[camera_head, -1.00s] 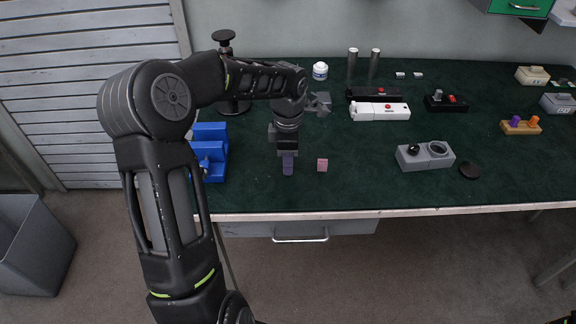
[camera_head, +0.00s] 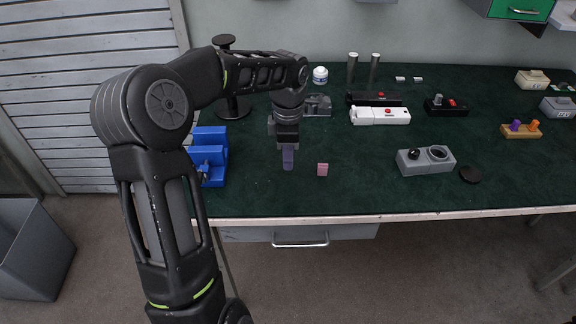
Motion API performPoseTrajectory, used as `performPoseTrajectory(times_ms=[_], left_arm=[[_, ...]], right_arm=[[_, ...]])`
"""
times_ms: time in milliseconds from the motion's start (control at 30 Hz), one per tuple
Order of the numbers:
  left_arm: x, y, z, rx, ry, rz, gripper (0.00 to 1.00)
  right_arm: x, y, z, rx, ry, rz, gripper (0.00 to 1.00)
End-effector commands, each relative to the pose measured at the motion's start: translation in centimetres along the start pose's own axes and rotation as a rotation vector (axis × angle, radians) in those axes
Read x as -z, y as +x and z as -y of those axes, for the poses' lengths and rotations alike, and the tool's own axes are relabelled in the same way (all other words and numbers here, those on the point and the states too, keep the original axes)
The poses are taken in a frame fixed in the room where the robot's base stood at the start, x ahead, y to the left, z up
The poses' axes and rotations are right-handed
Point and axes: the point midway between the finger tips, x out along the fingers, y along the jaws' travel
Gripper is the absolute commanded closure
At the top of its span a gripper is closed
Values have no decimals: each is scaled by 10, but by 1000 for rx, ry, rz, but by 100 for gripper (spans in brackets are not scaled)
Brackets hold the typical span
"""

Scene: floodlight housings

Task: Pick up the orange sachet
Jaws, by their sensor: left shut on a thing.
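No orange sachet can be made out on the table. My left gripper (camera_head: 287,147) points down above the near left part of the green table top. It is shut on a small purple piece (camera_head: 288,160), which hangs below the fingers. Whether the piece clears the table is hard to tell. A small pink block (camera_head: 322,169) lies on the table just right of it. The only orange I see is a small peg (camera_head: 534,125) on a tan block at the far right. My right gripper is not in view.
A blue holder (camera_head: 208,157) stands left of the gripper. A grey fixture (camera_head: 426,161) and a black disc (camera_head: 470,174) lie to the right. White and black housings (camera_head: 380,116) sit behind. The table's front edge (camera_head: 400,215) is clear.

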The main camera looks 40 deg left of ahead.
Motion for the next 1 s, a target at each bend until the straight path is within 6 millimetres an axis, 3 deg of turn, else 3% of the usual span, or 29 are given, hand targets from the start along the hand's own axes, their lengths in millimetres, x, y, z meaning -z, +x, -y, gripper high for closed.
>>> performPoseTrajectory(times_ms=[200, 333, 1000], left_arm=[[0, -43, -1, -5, 0, 1, 100], [0, -59, -1, -2, 0, 0, 100], [0, -65, 0, 0, 0, 0, 100]], right_arm=[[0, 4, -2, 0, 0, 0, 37], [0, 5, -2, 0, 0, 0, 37], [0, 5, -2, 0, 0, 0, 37]])
